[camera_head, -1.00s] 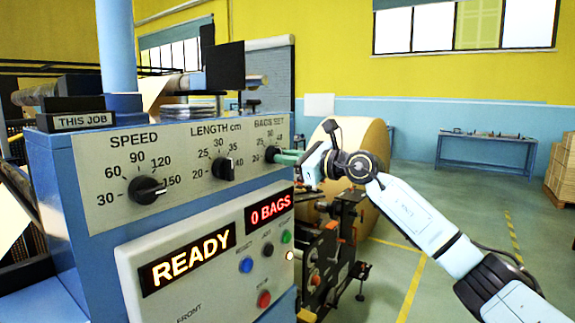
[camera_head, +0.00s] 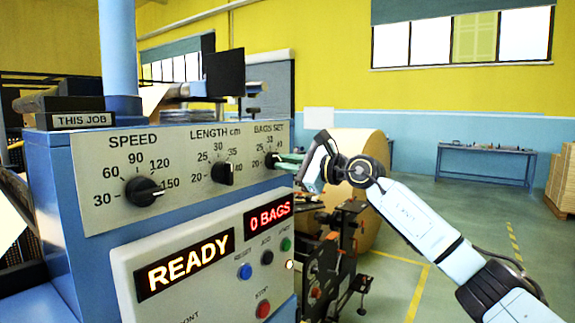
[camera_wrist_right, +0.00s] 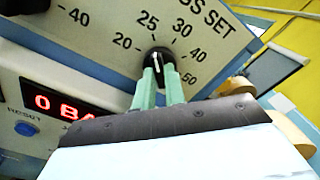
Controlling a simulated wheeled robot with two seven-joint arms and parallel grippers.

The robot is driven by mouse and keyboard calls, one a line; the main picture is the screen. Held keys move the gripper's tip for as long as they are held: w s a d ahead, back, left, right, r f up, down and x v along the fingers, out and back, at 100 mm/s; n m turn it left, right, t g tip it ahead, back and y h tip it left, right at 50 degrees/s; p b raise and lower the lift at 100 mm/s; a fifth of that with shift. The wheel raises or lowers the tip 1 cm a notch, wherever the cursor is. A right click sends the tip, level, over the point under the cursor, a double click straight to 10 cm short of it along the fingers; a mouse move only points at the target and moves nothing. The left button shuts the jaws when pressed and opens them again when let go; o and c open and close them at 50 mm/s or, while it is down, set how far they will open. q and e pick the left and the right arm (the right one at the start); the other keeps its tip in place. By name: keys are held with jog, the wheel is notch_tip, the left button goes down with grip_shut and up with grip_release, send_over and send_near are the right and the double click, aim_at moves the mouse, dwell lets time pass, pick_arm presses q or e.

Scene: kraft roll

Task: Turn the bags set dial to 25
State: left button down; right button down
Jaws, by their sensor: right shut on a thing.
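The BAGS SET dial (camera_head: 271,160) is a small black knob at the right end of the grey dial panel (camera_head: 110,200). Its scale reads 20, 25, 30, 40 and 50. My right gripper (camera_head: 283,160) reaches it from the right. In the right wrist view its green fingers (camera_wrist_right: 162,88) are shut on the dial (camera_wrist_right: 157,58), one on each side. The white mark on the dial points up, slightly left, roughly toward 25. The fingers hide the dial's lower part. My left gripper is not in view.
The SPEED dial (camera_head: 143,190) and LENGTH dial (camera_head: 222,172) are on the same panel. Below, the display box (camera_head: 205,262) reads READY and 0 BAGS and has several buttons. A large kraft roll (camera_head: 368,145) stands behind my right gripper. Open floor lies to the right.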

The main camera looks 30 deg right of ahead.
jog(key=c, duration=1.5)
grip_release()
jog(key=shift+o, duration=0.2)
